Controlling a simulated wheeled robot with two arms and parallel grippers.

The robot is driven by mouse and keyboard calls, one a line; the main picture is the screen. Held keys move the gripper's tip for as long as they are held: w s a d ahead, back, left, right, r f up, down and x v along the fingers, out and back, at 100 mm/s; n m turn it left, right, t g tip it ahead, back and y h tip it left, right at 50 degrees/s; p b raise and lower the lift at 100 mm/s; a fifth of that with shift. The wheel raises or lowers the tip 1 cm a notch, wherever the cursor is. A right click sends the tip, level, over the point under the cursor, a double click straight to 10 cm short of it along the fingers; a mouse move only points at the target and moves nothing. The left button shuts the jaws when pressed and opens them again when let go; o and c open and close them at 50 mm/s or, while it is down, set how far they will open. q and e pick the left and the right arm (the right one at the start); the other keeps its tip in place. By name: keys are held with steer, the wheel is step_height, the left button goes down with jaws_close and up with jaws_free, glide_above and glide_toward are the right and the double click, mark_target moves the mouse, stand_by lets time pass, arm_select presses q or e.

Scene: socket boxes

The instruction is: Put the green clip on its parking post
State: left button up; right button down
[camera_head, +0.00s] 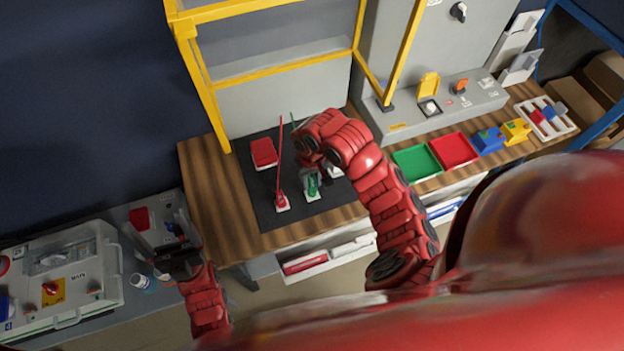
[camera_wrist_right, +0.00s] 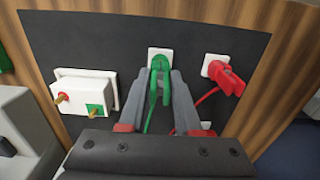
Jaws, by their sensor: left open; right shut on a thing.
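The green clip (camera_head: 312,186) is at a small white plate on the black mat. In the right wrist view the green clip (camera_wrist_right: 156,84) sits between the two grey fingers of my right gripper (camera_wrist_right: 165,84), which is shut on it. Its nose overlaps the white plate (camera_wrist_right: 161,54); I cannot tell whether it is fully on the post. In the head view my right gripper (camera_head: 318,178) is partly hidden by its own arm. My left gripper (camera_head: 178,238) is open and empty, left of the wooden table.
A red clip (camera_head: 282,201) with a red cable stands on the neighbouring white plate. A white socket box (camera_wrist_right: 84,90) with brass and green terminals is on the other side. Yellow frame posts (camera_head: 207,100) rise behind.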

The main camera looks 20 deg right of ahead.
stand_by(0.4)
steer(key=shift+f, duration=0.1)
steer(key=shift+f+b, duration=0.4)
steer(key=shift+f, duration=0.3)
steer(key=shift+f, duration=0.2)
steer(key=shift+f, duration=0.25)
